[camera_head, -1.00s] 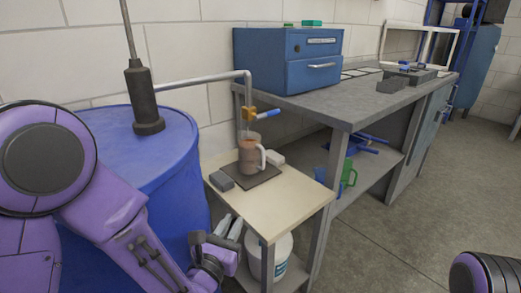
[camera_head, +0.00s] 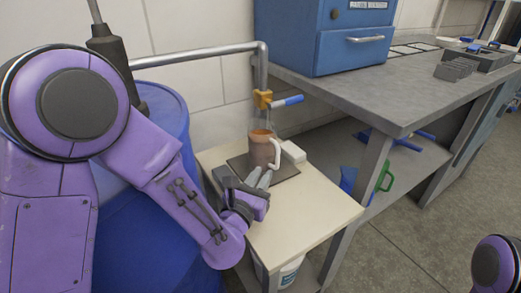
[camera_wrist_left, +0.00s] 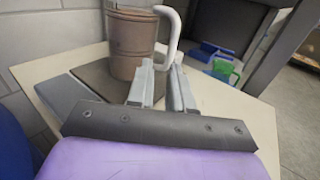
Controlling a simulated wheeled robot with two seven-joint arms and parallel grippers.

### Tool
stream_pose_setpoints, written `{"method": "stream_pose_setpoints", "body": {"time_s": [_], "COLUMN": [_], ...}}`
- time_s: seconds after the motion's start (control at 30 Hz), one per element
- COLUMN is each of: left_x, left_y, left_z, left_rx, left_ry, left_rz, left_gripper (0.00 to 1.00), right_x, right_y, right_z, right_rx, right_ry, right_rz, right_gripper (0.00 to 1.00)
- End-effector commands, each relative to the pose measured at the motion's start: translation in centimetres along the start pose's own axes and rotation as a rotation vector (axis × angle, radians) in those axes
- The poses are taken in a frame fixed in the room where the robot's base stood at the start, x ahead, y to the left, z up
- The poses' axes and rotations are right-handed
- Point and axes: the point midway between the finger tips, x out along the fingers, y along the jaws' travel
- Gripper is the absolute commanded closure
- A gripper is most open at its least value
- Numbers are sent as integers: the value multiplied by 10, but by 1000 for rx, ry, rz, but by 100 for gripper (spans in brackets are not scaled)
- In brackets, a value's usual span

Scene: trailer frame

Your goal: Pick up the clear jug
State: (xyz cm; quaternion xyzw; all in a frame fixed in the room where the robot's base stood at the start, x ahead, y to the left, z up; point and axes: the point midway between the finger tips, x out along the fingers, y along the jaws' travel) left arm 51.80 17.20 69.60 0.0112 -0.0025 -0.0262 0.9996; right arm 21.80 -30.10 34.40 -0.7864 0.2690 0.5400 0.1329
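The clear jug (camera_head: 263,152), holding a brownish liquid, stands upright on a dark mat (camera_head: 284,170) on the small cream table, under the tap. Its pale handle (camera_head: 277,153) is on its right side. My left gripper (camera_head: 261,179) is just in front of the jug, low over the table. Its two fingers (camera_wrist_left: 163,72) are apart, and the handle's lower end shows between their tips. I cannot tell whether they touch it. My right gripper is not in view.
The tap with a blue lever (camera_head: 287,101) hangs on a pipe (camera_head: 190,58) above the jug. A blue barrel (camera_head: 150,230) stands at left, a grey workbench (camera_head: 370,95) at right. The cream table's front right (camera_head: 310,215) is clear.

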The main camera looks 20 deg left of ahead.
Motion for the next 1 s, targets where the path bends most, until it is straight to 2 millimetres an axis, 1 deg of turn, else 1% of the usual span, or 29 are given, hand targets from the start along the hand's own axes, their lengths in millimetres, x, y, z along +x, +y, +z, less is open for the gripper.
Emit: {"method": "stream_pose_setpoints", "body": {"time_s": [0.03,0.2,0.33,0.43,0.53,0.7,0.73,0.77,0.8,1.0], "left_x": [11,34,58,73,79,78,78,78,78,78], "left_y": [-5,-13,-15,-14,-13,-13,-13,-13,-12,-12], "left_z": [-1,-3,-7,-6,-5,-5,-5,-5,-5,-5], "left_rx": [3,4,6,4,1,1,1,1,1,1], "left_ry": [0,1,1,1,2,2,2,2,2,2], "left_rz": [-10,-24,-25,-24,-21,-20,-20,-20,-20,-19], "left_gripper": [80,80,80,80,80,80,86,96,100,100], "right_x": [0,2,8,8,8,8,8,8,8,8], "right_y": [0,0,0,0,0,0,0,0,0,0], "right_z": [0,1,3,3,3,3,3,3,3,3], "right_rx": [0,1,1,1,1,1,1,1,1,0], "right_ry": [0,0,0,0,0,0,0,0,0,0], "right_rz": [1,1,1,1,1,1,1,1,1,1], "right_gripper": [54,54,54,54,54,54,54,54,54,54]}}
